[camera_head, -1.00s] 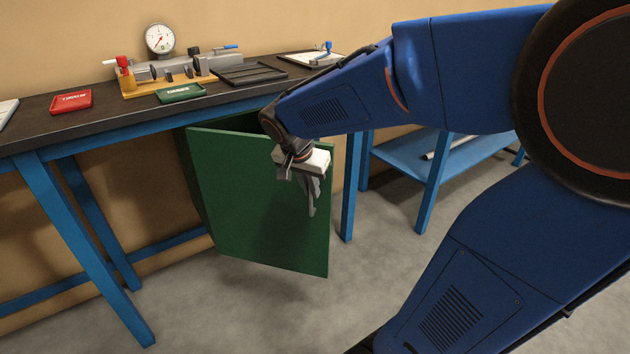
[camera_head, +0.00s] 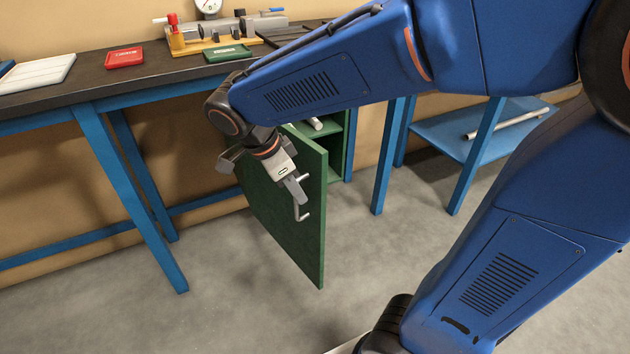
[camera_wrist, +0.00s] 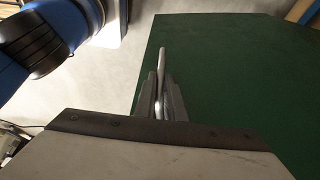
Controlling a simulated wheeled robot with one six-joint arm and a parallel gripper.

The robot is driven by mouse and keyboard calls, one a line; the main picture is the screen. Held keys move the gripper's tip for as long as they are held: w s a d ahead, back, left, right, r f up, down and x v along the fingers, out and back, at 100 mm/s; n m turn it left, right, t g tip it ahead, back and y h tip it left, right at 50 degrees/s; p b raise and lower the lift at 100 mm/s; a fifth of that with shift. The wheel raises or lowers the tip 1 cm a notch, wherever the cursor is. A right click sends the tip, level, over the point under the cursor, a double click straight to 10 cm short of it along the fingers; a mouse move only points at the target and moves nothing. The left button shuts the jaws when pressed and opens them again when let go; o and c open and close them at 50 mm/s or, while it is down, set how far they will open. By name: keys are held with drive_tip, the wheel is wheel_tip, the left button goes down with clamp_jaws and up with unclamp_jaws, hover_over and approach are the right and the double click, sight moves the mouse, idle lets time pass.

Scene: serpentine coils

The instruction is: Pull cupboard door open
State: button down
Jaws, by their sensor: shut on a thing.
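The green cupboard door (camera_head: 290,226) stands swung out from the cupboard under the bench in the head view. Its silver bar handle (camera_head: 303,205) is near the door's right edge. My gripper (camera_head: 300,198) is at the handle and shut on it. In the wrist view the fingers (camera_wrist: 161,104) close around the handle (camera_wrist: 163,65), with the door face (camera_wrist: 225,75) behind them. The green cupboard interior (camera_head: 338,150) shows past the door's right edge, with pale rods inside. My forearm hides the upper part of the door and cupboard.
The dark workbench (camera_head: 100,85) above carries a red tray (camera_head: 125,57), a green tray (camera_head: 228,53) and a gauge fixture. A blue bench leg (camera_head: 140,205) stands left of the door. Grey floor (camera_head: 225,295) in front is clear. A blue shelf (camera_head: 480,138) is at right.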

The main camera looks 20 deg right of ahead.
drive_tip(key=a+m, duration=0.1)
drive_tip(key=a, duration=0.7)
drive_tip(key=shift+a+g, duration=0.3)
drive_tip(key=shift+a, duration=0.05)
drive_tip(key=c, duration=1.8)
unclamp_jaws()
drive_tip(key=shift+c, duration=0.2)
drive_tip(key=shift+r, duration=0.1)
drive_tip(key=v, duration=1.7)
drive_tip(key=shift+s+r, duration=0.1)
drive_tip(key=shift+s, duration=0.15)
